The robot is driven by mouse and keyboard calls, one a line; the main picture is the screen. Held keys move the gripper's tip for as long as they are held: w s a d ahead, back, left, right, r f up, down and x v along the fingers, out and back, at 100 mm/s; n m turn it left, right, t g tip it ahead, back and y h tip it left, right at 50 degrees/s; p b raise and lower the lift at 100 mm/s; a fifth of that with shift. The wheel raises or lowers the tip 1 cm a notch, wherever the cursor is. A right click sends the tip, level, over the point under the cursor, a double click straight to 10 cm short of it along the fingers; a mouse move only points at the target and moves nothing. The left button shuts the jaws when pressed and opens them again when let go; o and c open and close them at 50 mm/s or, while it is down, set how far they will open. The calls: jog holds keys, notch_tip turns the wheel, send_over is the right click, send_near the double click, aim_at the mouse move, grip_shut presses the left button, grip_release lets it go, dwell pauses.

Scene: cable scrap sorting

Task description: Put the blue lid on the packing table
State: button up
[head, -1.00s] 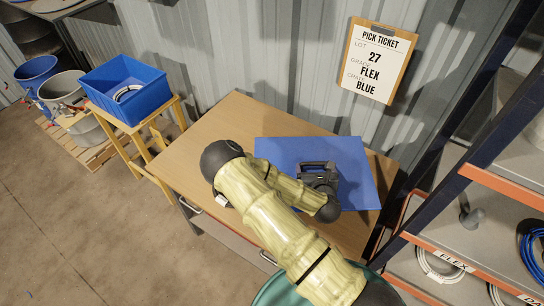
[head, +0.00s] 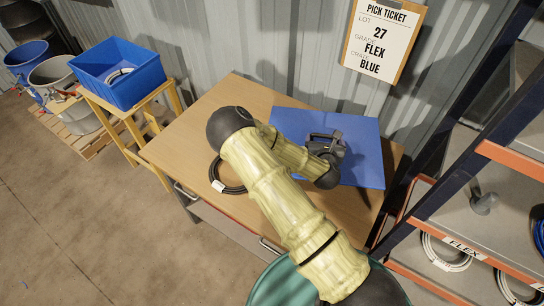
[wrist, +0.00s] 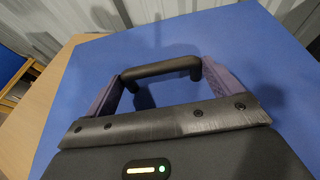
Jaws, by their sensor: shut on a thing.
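The blue lid (head: 362,172) is a flat blue panel with a black bar handle (wrist: 160,68). My gripper (head: 324,146) is shut on the handle, with a purple finger at each end of the bar in the wrist view. The lid is level or nearly so over the back right part of the wooden packing table (head: 190,135). I cannot tell whether it touches the table top or hangs just above it. My arm hides its front left part.
A black cable coil with a white tag (head: 229,188) lies on the table left of my arm. A blue crate (head: 118,75) stands on a yellow stand at the left. A shelf rack (head: 450,215) stands close on the right. A pick ticket (head: 382,40) hangs on the wall behind.

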aim_at(346, 134)
jog(key=w+d+f+m+h+b, duration=0.1)
jog(key=w+d+b, duration=0.1)
jog(key=d+b, duration=0.1)
jog(key=w+d+f+m+g+h+b, duration=0.1)
jog(key=w+d+f+m+h+b, duration=0.1)
jog(key=b, duration=0.2)
jog(key=w+d+f+m+h+b, duration=0.1)
jog(key=w+d+b, duration=0.1)
jog(key=d+b, duration=0.1)
jog(key=shift+w+d+f+g+h+b, duration=0.25)
jog(key=shift+d+g+h+b, duration=0.1)
jog(key=shift+g+h+b, duration=0.1)
jog(key=shift+w+d+r+m, duration=0.1)
jog(key=shift+d+m, duration=0.1)
jog(key=shift+m, duration=0.2)
jog(key=shift+d+r, duration=0.1)
jog(key=shift+r, duration=0.1)
jog(key=shift+f, duration=3.15)
jog(key=shift+f+p, duration=0.5)
jog(key=shift+f, duration=1.4)
